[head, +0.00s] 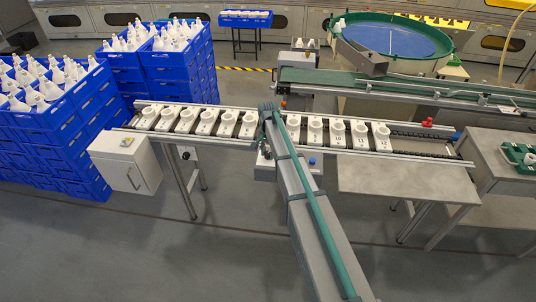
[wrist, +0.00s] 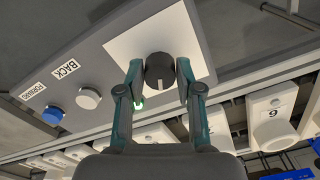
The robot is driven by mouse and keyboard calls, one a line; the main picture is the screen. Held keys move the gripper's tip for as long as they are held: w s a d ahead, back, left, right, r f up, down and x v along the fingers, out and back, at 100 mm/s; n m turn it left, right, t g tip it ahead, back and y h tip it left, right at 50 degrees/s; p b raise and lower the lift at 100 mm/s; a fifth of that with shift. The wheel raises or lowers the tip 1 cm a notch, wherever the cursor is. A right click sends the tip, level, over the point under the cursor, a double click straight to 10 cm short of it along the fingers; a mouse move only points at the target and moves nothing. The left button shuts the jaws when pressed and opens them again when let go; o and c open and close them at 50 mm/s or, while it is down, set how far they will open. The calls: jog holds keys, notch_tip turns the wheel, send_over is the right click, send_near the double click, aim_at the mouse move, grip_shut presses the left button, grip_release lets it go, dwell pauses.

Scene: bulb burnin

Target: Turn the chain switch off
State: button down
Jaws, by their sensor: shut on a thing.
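In the wrist view, a round black knob (wrist: 159,72) stands on a white plate (wrist: 120,48) on a grey control panel. I take it to be the chain switch; no label on it can be read. My gripper (wrist: 159,76) has one finger on each side of the knob and is shut on it. A small green light (wrist: 139,104) glows beside the left finger. In the head view my arm covers most of the panel, and the knob and the fingers cannot be made out there.
The panel also has a silver button (wrist: 88,97) by the BACK label and a blue button (wrist: 52,114) by the FORWARD label. White numbered holders stand on the conveyor chain (head: 420,144) on both sides of my arm. Blue crates of bulbs (head: 95,110) stand at the left.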

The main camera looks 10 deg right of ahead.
aim_at(268, 153)
jog(key=n+b, duration=0.2)
jog(key=n, duration=0.4)
jog(key=shift+b, duration=0.4)
jog(key=n+b, duration=0.1)
jog(key=n, duration=0.4)
jog(key=shift+n, duration=0.4)
jog(key=c, duration=0.8)
grip_release()
jog(key=shift+o, duration=0.2)
jog(key=shift+r, duration=0.1)
notch_tip(268, 153, up, 12)
